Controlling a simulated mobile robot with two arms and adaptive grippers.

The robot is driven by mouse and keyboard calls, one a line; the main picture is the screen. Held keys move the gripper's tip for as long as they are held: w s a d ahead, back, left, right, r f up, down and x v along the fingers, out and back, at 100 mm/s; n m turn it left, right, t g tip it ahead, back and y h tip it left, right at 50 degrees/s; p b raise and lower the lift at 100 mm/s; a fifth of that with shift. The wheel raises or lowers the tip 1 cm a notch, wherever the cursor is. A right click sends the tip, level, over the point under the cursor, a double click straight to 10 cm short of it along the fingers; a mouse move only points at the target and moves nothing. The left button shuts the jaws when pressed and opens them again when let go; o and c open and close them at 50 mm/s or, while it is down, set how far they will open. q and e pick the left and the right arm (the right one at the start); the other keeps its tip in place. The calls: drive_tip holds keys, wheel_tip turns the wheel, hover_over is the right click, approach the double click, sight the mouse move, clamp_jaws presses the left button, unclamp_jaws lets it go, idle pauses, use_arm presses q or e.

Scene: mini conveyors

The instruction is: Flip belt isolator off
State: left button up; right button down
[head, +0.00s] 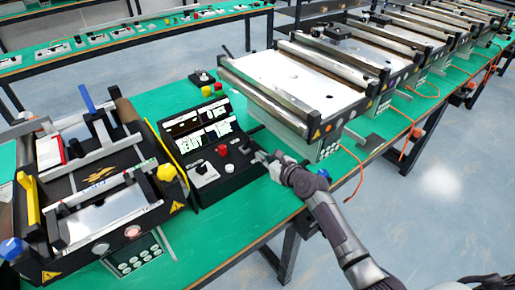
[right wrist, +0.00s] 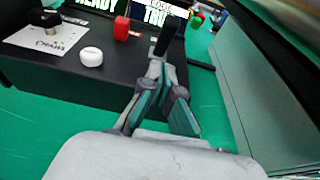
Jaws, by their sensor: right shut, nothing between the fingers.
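The black control box (head: 240,182) stands on the green bench, with two lit screens on its sloped back. Its top carries a red knob (head: 222,150), a white round button (head: 229,168), a black-knobbed lever on a white plate (head: 203,172) and a black upright handle (head: 244,148) at the right end. No readable label shows which is the belt isolator. My right gripper (head: 258,156) is shut and empty at the box's right edge. In the right wrist view its fingertips (right wrist: 157,66) are close to the black handle (right wrist: 169,38); contact is unclear. My left gripper is not in view.
A mini conveyor (head: 295,85) stands behind and right of the box, close to my right gripper. Green bench top is clear in front.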

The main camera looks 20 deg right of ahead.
sight(252, 138)
drive_tip(key=shift+w+a+r+p, duration=0.15)
drive_tip(key=shift+w+a+r, duration=0.1)
drive_tip(key=shift+w+r, duration=0.35)
drive_tip(key=shift+w+a+r+p, duration=0.2)
drive_tip(key=shift+w+r, duration=0.2)
drive_tip(key=shift+w, duration=0.3)
drive_tip(key=shift+r, duration=0.15)
drive_tip(key=r+p, duration=0.1)
drive_tip(key=w+r+p, duration=0.1)
drive_tip(key=p, duration=0.1)
drive_tip(key=shift+w+a, duration=0.3)
drive_tip(key=shift+a, duration=0.05)
drive_tip(key=shift+w+a+r+p, duration=0.25)
drive_tip(key=shift+w+p, duration=0.1)
drive_tip(key=shift+w, duration=0.1)
drive_tip(key=shift+w+a+r+p, duration=0.1)
drive_tip(key=shift+w+r+p, duration=0.15)
drive_tip(key=shift+w, duration=0.2)
drive_tip(key=shift+w+a+r, duration=0.1)
drive_tip(key=shift+w+a, duration=0.1)
drive_tip(key=shift+w, duration=0.3)
drive_tip(key=shift+w+a+r, duration=0.1)
drive_tip(key=shift+w+a, duration=0.05)
drive_tip(key=shift+w, duration=0.3)
drive_tip(key=shift+r+x, duration=0.15)
drive_tip(key=shift+x, duration=0.55)
drive_tip(key=shift+r+x, duration=0.1)
drive_tip(key=shift+x, duration=0.6)
drive_tip(key=shift+w+r, duration=0.1)
drive_tip(key=shift+r, duration=0.1)
